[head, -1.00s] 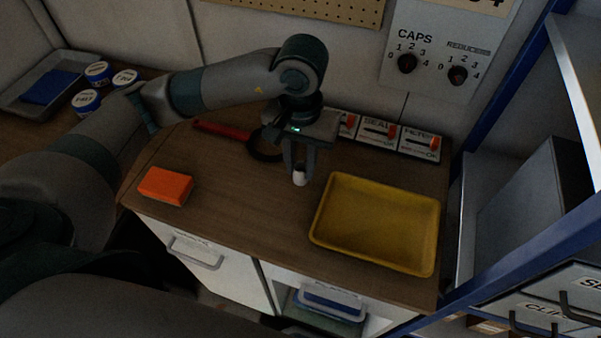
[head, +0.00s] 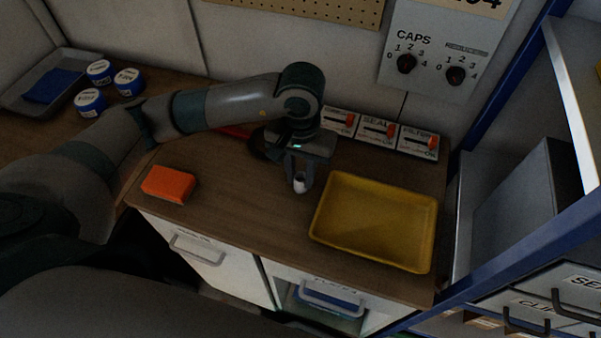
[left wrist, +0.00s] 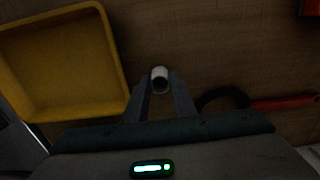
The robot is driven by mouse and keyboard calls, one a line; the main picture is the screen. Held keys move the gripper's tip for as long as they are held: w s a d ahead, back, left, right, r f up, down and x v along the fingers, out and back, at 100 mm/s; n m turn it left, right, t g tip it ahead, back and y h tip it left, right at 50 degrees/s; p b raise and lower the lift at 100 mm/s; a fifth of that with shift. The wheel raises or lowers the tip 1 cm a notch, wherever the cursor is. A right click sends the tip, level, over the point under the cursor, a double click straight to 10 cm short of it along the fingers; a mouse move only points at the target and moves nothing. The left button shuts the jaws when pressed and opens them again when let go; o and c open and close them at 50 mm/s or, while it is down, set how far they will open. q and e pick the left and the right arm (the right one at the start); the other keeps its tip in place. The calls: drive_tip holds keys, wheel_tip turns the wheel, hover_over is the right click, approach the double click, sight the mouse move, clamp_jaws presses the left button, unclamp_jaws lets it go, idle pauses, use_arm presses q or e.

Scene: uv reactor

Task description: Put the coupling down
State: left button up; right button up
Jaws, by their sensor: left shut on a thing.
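The coupling (head: 299,185) is a small pale grey-white cylinder with a hollow end. My left gripper (head: 299,176) is shut on it, just left of the yellow tray over the wooden worktop. In the left wrist view the coupling (left wrist: 160,78) sits between the two fingertips (left wrist: 160,88), its dark round opening facing the camera. I cannot tell whether its lower end touches the worktop. My right gripper is not in view.
The empty yellow tray (head: 322,226) stands right of the gripper. An orange block (head: 168,184) lies at the left. A red-handled tool (head: 234,131) lies behind, partly hidden by my arm. Switch panels (head: 377,131) line the back. Bare worktop (head: 240,195) lies between block and gripper.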

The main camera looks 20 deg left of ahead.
use_arm(q)
drive_tip(key=o, duration=1)
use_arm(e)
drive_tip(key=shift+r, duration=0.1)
use_arm(q)
drive_tip(key=shift+r+p, duration=0.2)
drive_tip(key=shift+p, duration=0.15)
drive_tip(key=shift+r+b, duration=0.15)
drive_tip(key=shift+b, duration=0.15)
wheel_tip(320, 180, up, 12)
drive_tip(key=b, duration=0.3)
drive_tip(key=shift+f+b, duration=0.25)
drive_tip(key=shift+b, duration=0.05)
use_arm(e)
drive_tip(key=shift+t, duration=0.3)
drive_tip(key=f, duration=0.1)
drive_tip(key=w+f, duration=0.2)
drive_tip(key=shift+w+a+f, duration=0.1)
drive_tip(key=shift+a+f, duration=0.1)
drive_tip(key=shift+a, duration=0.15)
use_arm(q)
drive_tip(key=shift+o, duration=0.6)
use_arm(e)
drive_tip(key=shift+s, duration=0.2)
